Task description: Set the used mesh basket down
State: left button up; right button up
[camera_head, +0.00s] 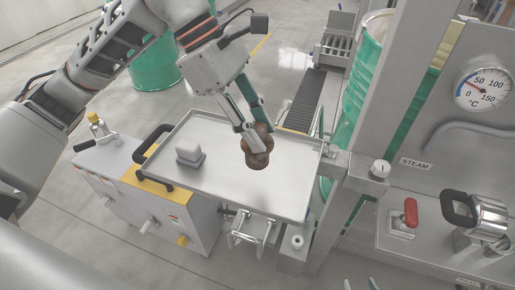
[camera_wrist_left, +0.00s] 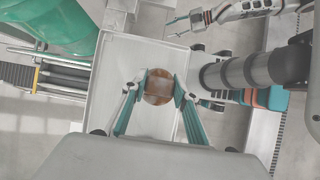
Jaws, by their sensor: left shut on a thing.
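The used mesh basket (camera_head: 257,156) is a small brown cylinder with a narrower middle. My left gripper (camera_head: 254,132) comes down from above and is shut on its upper part. In the left wrist view the basket (camera_wrist_left: 158,87) shows end-on as a round brown shape between the two teal-sided fingers. It is over the right half of a shallow metal tray (camera_head: 215,188); I cannot tell whether its bottom touches the tray. What looks like my right gripper (camera_wrist_left: 186,22) is small at the top of the left wrist view, away from the basket; its jaw state is unclear.
The tray's front and right parts are clear. A black handle (camera_head: 153,160) rises at its left edge. Right of it are a steel post (camera_head: 350,130) and a panel with a gauge (camera_head: 484,89). Green drums (camera_head: 155,68) stand behind.

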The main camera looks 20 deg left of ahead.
pick_arm(q)
jog(key=shift+f, duration=2.8)
jog(key=shift+f, duration=0.15)
jog(key=o, duration=1.2)
jog(key=shift+c, duration=0.2)
jog(key=v, duration=1.2)
jog(key=shift+b, duration=0.3)
